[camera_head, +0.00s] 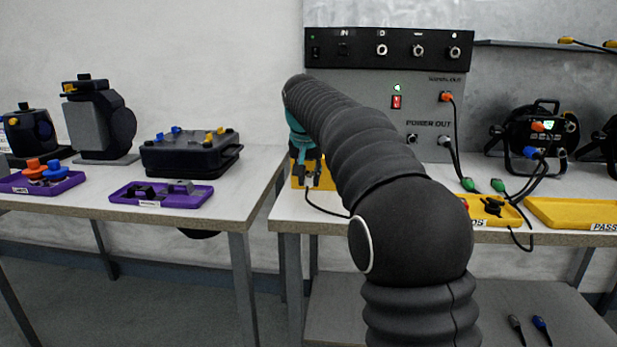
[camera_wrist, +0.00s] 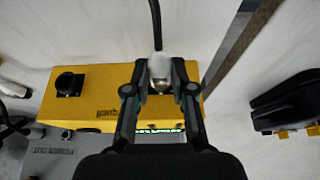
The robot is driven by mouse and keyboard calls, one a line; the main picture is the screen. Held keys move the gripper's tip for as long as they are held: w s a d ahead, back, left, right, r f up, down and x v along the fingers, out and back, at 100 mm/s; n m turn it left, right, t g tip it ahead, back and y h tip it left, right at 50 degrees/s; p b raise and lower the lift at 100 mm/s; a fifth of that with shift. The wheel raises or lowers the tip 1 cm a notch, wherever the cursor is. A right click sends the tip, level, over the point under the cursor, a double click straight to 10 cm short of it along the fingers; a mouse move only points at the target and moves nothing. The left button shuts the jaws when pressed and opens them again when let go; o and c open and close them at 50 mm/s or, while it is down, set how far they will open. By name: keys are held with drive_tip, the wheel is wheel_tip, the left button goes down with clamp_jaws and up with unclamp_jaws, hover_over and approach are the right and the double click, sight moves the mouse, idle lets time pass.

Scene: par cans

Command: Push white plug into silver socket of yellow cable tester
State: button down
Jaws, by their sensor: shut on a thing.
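The yellow cable tester (camera_wrist: 100,108) lies across the middle of the wrist view, with a round black socket (camera_wrist: 70,84) on its left part. My gripper (camera_wrist: 159,76) is shut on the white plug (camera_wrist: 158,64) over the tester's right part. A black cable runs from the plug to the top of the picture. The silver socket cannot be made out apart from the plug and fingers, so I cannot tell whether the plug is in it. In the head view the tester (camera_head: 299,181) stands at the bench's left end, partly hidden by my gripper (camera_head: 306,176) and arm.
A grey power panel (camera_head: 362,108) stands behind the tester. A yellow tray (camera_head: 497,218) and green-ended cables are to the right on the bench. A gap separates the bench from the left table, which carries a black case (camera_head: 190,157) and a purple tray (camera_head: 163,200).

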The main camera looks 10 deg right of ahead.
drive_tip(key=shift+w, duration=0.2)
drive_tip(key=c, duration=0.9)
unclamp_jaws()
drive_tip(key=v, duration=1.1)
drive_tip(key=s+d+n, duration=0.1)
drive_tip(key=s+d, duration=0.1)
drive_tip(key=s, duration=0.7)
drive_tip(key=s+d+f+n+t+y, duration=0.1)
drive_tip(key=s+d+f+n, duration=0.1)
drive_tip(key=s+f, duration=2.2)
drive_tip(key=s, duration=0.4)
drive_tip(key=shift+d, duration=0.4)
